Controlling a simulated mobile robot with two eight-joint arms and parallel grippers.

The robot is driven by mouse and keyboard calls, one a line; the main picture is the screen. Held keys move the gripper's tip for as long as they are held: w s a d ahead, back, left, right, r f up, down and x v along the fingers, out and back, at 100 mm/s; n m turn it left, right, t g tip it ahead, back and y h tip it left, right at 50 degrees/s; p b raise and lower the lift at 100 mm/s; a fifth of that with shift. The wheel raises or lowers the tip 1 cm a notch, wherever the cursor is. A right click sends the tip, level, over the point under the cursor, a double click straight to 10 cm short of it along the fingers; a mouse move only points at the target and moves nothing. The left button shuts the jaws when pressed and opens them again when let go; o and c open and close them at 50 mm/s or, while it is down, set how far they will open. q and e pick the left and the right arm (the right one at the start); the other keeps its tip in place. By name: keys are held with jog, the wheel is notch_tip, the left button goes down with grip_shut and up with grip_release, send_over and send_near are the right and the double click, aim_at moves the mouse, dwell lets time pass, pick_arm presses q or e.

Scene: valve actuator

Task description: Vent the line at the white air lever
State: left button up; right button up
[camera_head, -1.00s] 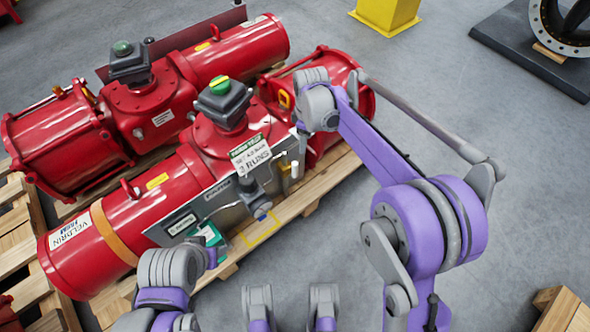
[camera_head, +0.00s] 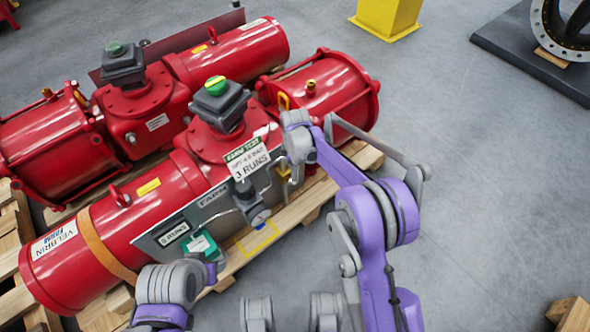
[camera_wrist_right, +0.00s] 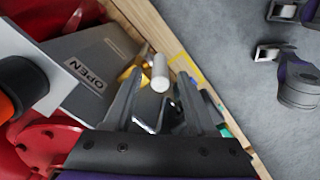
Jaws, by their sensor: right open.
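The white air lever (camera_wrist_right: 160,72) is a short white cylinder, seen in the right wrist view beside the grey panel marked OPEN (camera_wrist_right: 86,73). My right gripper (camera_wrist_right: 159,88) is open, with one finger on each side of the lever in that view. The lever appears just past or level with the fingertips, and I cannot tell whether they touch. In the head view my right wrist covers the lever at the panel's right end. My left arm stands at the lower left by the panel, and its fingers cannot be made out.
The red actuator (camera_head: 90,240) lies on a wooden pallet (camera_head: 310,195), with a second one behind it.

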jog(key=shift+f, duration=0.35)
grip_shut()
dwell(1.2)
